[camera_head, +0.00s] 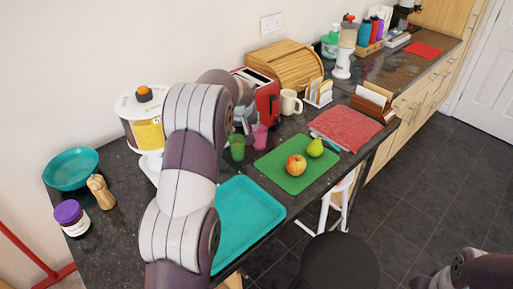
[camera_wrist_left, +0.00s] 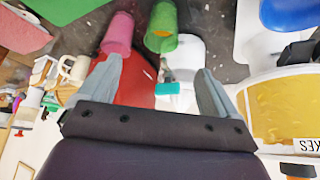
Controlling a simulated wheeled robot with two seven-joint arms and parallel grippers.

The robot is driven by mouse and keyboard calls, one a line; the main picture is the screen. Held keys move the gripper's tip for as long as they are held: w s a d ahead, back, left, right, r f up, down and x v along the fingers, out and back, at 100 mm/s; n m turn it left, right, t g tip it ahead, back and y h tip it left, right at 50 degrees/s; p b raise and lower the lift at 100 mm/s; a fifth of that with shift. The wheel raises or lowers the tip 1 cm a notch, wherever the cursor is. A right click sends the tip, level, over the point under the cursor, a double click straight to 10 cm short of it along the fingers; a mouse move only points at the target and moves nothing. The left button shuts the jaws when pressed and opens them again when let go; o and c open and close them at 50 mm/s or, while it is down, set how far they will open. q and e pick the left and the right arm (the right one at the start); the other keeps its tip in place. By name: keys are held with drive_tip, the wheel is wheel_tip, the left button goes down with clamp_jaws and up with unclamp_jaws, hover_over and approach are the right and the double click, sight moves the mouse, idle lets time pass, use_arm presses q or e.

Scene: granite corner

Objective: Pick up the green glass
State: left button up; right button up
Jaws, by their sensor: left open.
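The green glass (camera_head: 237,148) stands on the dark granite counter, just left of a pink glass (camera_head: 260,137). My left gripper (camera_head: 246,118) is behind and a little above the green glass in the head view, partly hidden by my own arm. In the left wrist view the gripper (camera_wrist_left: 158,70) is open and empty, its two fingers spread apart. The green glass (camera_wrist_left: 161,28) shows beyond the fingertips, roughly between them, and the pink glass (camera_wrist_left: 118,33) is to its left, near the line of the left finger. My right gripper is not in view.
A red toaster (camera_head: 266,100) and a cream mug (camera_head: 290,102) stand behind the glasses. A green board (camera_head: 280,178) with an apple (camera_head: 296,165) and a pear (camera_head: 315,148) lies right of them. A teal tray (camera_head: 248,215) is in front. A white-and-yellow canister (camera_head: 146,130) stands left.

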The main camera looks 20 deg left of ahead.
use_arm(q)
drive_tip(key=p, duration=0.2)
approach(237, 140)
drive_tip(key=f, duration=0.2)
drive_tip(key=p+x, duration=0.2)
drive_tip(key=x, duration=0.3)
drive_tip(key=shift+w+a+f, duration=0.1)
drive_tip(key=shift+f, duration=0.1)
drive_tip(key=shift+r, duration=0.15)
drive_tip(key=c, duration=1.2)
drive_tip(key=shift+o, duration=0.2)
